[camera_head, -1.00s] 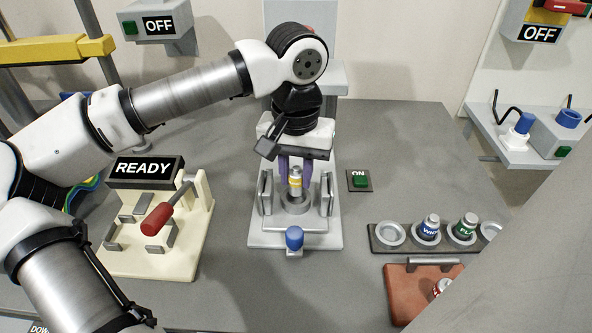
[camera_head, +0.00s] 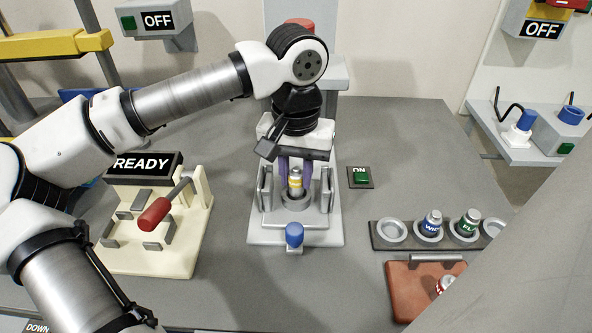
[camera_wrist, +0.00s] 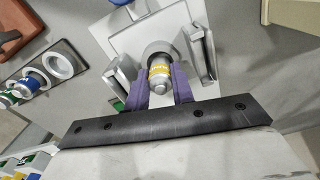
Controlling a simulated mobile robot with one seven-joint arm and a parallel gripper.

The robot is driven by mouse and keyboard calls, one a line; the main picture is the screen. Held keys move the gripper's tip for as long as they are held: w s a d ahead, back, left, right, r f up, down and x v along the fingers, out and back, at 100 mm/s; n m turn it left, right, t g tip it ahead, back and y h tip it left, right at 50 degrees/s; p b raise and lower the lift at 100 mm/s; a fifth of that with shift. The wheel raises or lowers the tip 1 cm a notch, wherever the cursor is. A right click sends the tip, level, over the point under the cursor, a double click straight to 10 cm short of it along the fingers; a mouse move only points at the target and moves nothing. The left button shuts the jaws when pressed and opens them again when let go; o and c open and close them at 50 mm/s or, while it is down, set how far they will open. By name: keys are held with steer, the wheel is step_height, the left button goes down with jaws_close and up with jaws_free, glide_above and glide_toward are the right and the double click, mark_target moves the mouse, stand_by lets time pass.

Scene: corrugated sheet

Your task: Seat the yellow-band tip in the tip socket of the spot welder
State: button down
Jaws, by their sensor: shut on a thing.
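The yellow-band tip (camera_head: 295,182) is a small metal cylinder with a yellow band, standing about upright. My gripper (camera_head: 295,172) has its purple fingers shut on it. The tip is at the round grey tip socket (camera_head: 296,201) of the spot welder (camera_head: 268,236). In the wrist view the tip (camera_wrist: 159,76) lies between the purple fingers (camera_wrist: 160,88), over the socket ring (camera_wrist: 154,48). Its lower end is within or just at the ring; I cannot tell how deep it sits.
Grey upright plates flank the socket, and a blue knob (camera_head: 294,235) is at the front. A rack (camera_head: 391,231) with blue and green tips stands to the right, behind a brown tray (camera_head: 408,287). A READY fixture (camera_head: 190,235) with a red handle stands left. A green button (camera_head: 362,177) reads ON.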

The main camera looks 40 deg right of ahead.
mark_target(296, 170)
steer(key=shift+f+b, duration=0.85)
steer(key=shift+f, duration=0.3)
steer(key=c, duration=1.1)
jaws_free()
steer(key=shift+r, duration=0.1)
steer(key=shift+r, duration=0.1)
step_height(296, 170, up, 14)
steer(key=shift+f+p, duration=0.15)
steer(key=shift+p, duration=0.4)
